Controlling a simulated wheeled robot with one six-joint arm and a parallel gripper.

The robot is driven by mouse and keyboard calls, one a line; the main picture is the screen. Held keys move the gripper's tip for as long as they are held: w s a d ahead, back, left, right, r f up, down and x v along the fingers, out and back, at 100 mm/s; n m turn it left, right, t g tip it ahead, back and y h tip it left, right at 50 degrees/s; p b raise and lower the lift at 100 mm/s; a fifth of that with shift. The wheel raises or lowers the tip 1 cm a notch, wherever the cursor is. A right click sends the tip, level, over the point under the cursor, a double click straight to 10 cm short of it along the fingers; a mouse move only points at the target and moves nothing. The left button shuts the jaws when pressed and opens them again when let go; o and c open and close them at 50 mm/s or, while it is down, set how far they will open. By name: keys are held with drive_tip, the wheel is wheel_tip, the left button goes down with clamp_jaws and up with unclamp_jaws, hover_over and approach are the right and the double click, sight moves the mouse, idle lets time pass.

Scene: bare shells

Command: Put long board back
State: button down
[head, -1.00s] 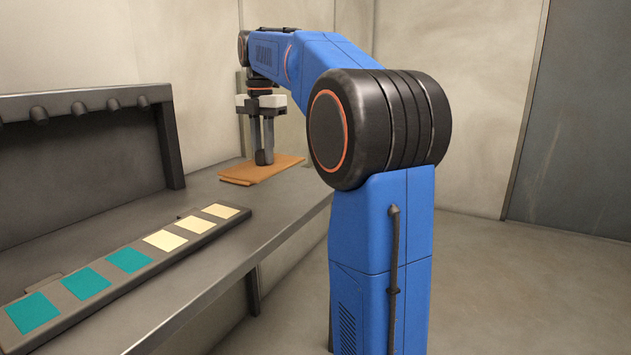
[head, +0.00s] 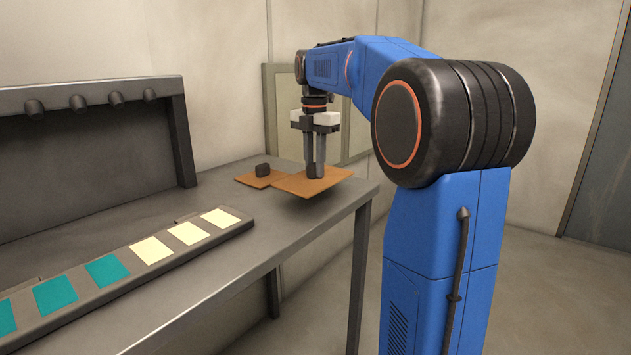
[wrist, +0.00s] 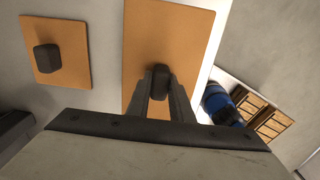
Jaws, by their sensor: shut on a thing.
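My gripper (head: 315,174) is shut on the dark knob (wrist: 160,80) of the long board (head: 337,176), an orange-brown rectangle. It holds the board roughly level, a little above the far right part of the grey table (head: 230,232), with a shadow under it. In the wrist view the long board (wrist: 185,35) runs away from my fingers, and its near end is hidden behind them. A smaller orange-brown board (head: 250,180) with its own dark knob lies on the table left of it. The small board also shows in the wrist view (wrist: 75,75), apart from the long one.
A grey strip (head: 131,261) with teal and cream squares lies along the table. A dark rack (head: 181,140) with several pegs stands at the back left. Walls rise behind the table. In the wrist view, slatted wooden things (wrist: 272,124) show beyond the table's edge.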

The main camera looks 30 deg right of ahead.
sight(314, 180)
drive_tip(key=shift+f, duration=2.1)
drive_tip(key=shift+f, duration=0.1)
drive_tip(key=c, duration=1.6)
unclamp_jaws()
drive_tip(key=shift+o, duration=0.2)
wheel_tip(314, 180, up, 12)
drive_tip(key=shift+r, duration=0.1)
drive_tip(key=shift+s, duration=0.1)
